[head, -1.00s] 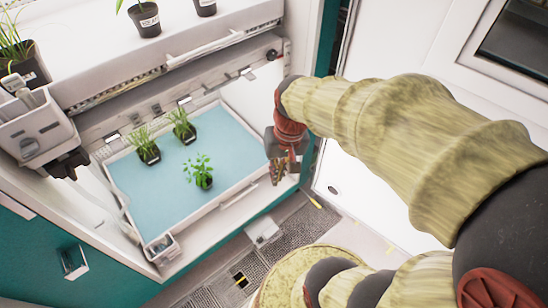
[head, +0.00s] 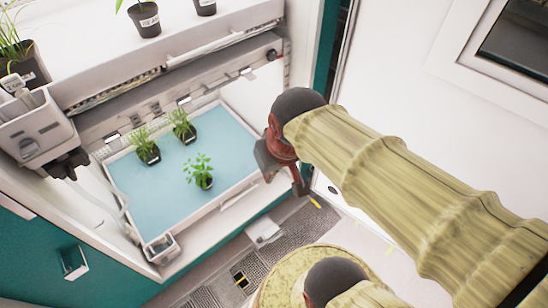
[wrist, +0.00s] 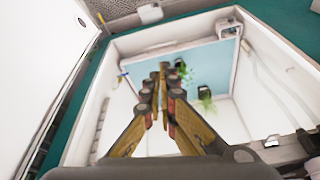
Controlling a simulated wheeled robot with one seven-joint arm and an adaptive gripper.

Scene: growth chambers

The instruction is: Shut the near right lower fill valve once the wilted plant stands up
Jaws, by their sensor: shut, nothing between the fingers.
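A leafy green plant (head: 203,180) in a black pot stands upright near the front of the lower chamber's blue tray (head: 150,205). Two grassy plants (head: 146,150) (head: 184,128) stand behind it. A dark round knob (head: 272,54) sits at the chamber's upper right; I cannot tell whether it is the fill valve. My gripper (head: 301,188) is just outside the tray's right end, apart from the plants. In the wrist view my gripper (wrist: 163,68) is shut and empty, its fingers pointing towards the chamber and partly covering the tray (wrist: 215,60).
A shelf above holds more potted plants (head: 145,18). A grey box (head: 35,130) hangs at the left. A white door (head: 400,90) is at the right. Grated floor lies in front.

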